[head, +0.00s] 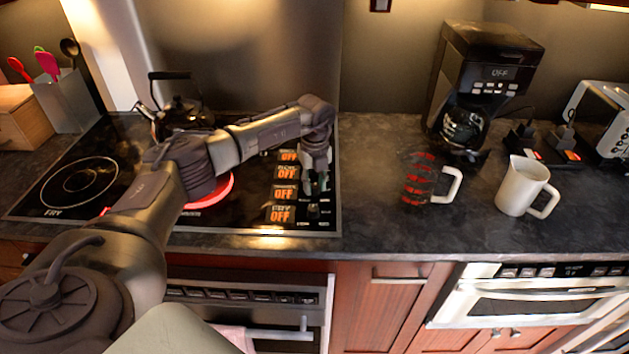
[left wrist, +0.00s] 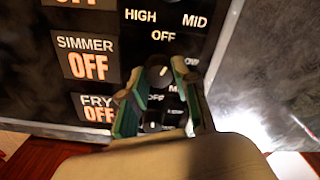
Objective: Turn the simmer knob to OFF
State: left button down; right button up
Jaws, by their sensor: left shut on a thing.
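The simmer knob (left wrist: 158,73) is a dark round knob with a light pointer mark, on the black stove panel in the left wrist view. The simmer display (left wrist: 86,60) left of it reads OFF in orange. My left gripper (left wrist: 158,90) has its green-edged fingers on either side of the knob and is shut on it. In the head view my left gripper (head: 317,185) reaches down at the right end of the cooktop (head: 325,222); the knob is hard to make out there. A burner ring (head: 222,187) glows red, partly hidden by my arm. My right gripper is out of view.
The fry knob (left wrist: 152,123) sits just below, close to the fingers. A black kettle (head: 185,110) stands at the back of the cooktop. A measuring cup (head: 448,186), a white mug (head: 520,187) and a coffee maker (head: 485,70) stand on the counter to the right.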

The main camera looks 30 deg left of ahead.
aim_at(316, 186)
pick_arm(q)
jog(key=shift+n+p, duration=0.6)
jog(key=shift+n, duration=1.5)
jog(key=c, duration=0.9)
grip_release()
jog(key=shift+o, duration=0.2)
jog(key=shift+r, duration=0.15)
notch_tip(316, 186, up, 12)
jog(key=shift+d, duration=0.1)
